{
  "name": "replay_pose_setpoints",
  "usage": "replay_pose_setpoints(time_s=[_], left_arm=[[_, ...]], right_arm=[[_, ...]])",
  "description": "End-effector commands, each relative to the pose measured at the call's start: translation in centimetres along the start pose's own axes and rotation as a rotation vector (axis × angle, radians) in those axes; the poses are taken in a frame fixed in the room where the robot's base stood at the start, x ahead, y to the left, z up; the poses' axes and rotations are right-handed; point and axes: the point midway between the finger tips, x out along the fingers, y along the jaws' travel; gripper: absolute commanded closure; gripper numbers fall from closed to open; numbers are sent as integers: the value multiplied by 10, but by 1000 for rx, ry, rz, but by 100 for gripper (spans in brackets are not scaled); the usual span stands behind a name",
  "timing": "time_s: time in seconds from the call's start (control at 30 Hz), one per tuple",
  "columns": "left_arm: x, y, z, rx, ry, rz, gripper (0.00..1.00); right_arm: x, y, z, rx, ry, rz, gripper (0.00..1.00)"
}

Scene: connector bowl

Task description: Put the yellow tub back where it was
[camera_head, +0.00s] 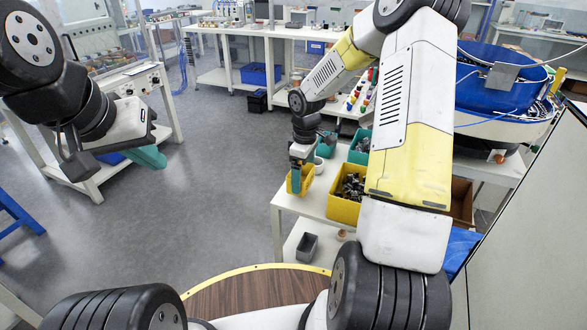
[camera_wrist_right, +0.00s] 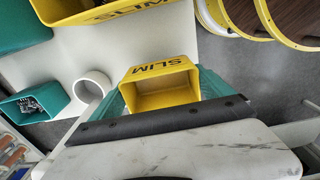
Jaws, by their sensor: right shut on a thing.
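The small yellow tub (camera_head: 307,183) is at the left end of the white table, and my right gripper (camera_head: 297,180) is shut on it from above. In the right wrist view the yellow tub (camera_wrist_right: 160,88), lettered SLIM, sits between the teal fingers of my right gripper (camera_wrist_right: 160,95). The tub looks empty inside. I cannot tell whether its base touches the table. My left gripper (camera_head: 148,158) hangs over open floor at the left, away from the table. Its teal fingers overlap in this view, so its opening is unclear.
A larger yellow tub (camera_head: 345,210) with dark parts stands right of the small one on the white table (camera_head: 312,206). A white round cup (camera_wrist_right: 92,85) and a teal tub (camera_wrist_right: 35,120) with parts are close by. A grey bin (camera_head: 307,247) is on the lower shelf.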

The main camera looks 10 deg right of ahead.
Motion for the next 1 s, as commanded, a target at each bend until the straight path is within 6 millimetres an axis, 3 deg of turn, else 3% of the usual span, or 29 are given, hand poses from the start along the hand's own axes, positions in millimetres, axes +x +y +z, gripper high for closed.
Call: replay_pose_setpoints(time_s=[0.2, 0.53, 0.57, 0.6, 0.87, 1.0], left_arm=[[0, 0, 0, 0, 0, 0, 100], [0, 0, 0, 0, 0, 0, 100], [0, 0, 0, 0, 0, 0, 100], [0, 0, 0, 0, 0, 0, 100], [0, 0, 0, 0, 0, 0, 100], [0, 0, 0, 0, 0, 0, 100]], right_arm=[[30, -1, 1, 1, -1, -3, 52], [33, -1, 1, 0, 0, -2, 52], [33, -1, 1, 0, 0, -2, 6], [33, 0, 1, 0, 0, -2, 0], [31, 0, 1, 1, 0, -1, 0], [18, 1, 1, 2, 0, 1, 0]])
